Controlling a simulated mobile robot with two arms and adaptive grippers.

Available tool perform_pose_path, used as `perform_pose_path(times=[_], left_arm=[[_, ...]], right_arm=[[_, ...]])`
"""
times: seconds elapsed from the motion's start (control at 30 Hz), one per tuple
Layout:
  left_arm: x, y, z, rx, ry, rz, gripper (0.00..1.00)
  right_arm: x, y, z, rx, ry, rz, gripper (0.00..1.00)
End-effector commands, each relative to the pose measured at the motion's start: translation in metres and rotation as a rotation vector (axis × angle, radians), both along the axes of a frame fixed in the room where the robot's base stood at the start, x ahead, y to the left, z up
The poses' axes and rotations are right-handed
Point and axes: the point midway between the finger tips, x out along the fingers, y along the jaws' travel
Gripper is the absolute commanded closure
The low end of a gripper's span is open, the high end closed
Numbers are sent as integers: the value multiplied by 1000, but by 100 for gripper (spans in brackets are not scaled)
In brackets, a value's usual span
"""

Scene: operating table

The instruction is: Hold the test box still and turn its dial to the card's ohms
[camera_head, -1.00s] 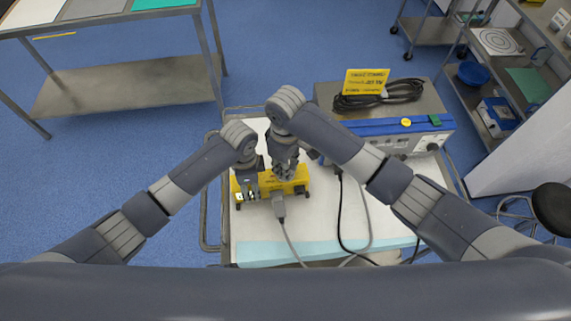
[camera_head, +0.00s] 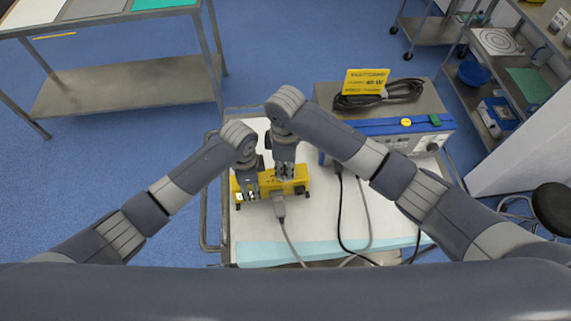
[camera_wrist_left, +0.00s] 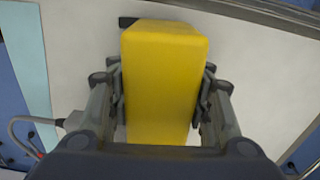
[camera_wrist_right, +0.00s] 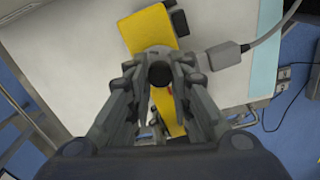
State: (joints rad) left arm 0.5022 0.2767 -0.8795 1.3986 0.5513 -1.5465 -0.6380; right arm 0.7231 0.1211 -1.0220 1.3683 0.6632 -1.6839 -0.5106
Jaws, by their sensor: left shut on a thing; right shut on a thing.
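The yellow test box (camera_head: 268,187) lies on the white-covered cart top; its yellow end fills the middle of the left wrist view (camera_wrist_left: 163,80). My left gripper (camera_head: 247,190) is shut on the box's left end, with a finger on each side. My right gripper (camera_head: 285,174) points down over the box and is shut on the black round dial (camera_wrist_right: 160,74), which shows between its fingertips in the right wrist view. The fingers hide the dial's scale and pointer. The yellow card (camera_head: 366,81) stands upright at the back; its print is too small to read surely.
A grey device with a blue front band (camera_head: 400,127) stands on the cart behind right, with a coiled black cable (camera_head: 378,96) on top. A grey plug (camera_head: 279,207) and lead leave the box's front. More cables cross the white cover (camera_head: 320,222) to the right.

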Motion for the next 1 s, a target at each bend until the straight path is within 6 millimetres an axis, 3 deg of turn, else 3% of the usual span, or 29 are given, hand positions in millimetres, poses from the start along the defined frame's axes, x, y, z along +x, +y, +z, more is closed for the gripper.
perform_pose_path(times=[0.23,0.27,0.33,0.73,0.87,1.0], left_arm=[[-1,1,-1,4,2,1,88],[-1,1,-1,4,2,1,88],[-1,1,-1,4,2,1,88],[-1,1,-1,3,2,1,88],[-1,1,-1,3,2,0,88],[-1,1,-1,3,2,0,88]], right_arm=[[1,0,1,1,-2,-1,100],[1,0,1,1,-2,-2,73],[1,0,1,1,-2,-2,58],[1,0,5,1,-1,-2,58],[1,1,22,3,-2,-2,58],[1,0,52,2,-5,-1,58]])
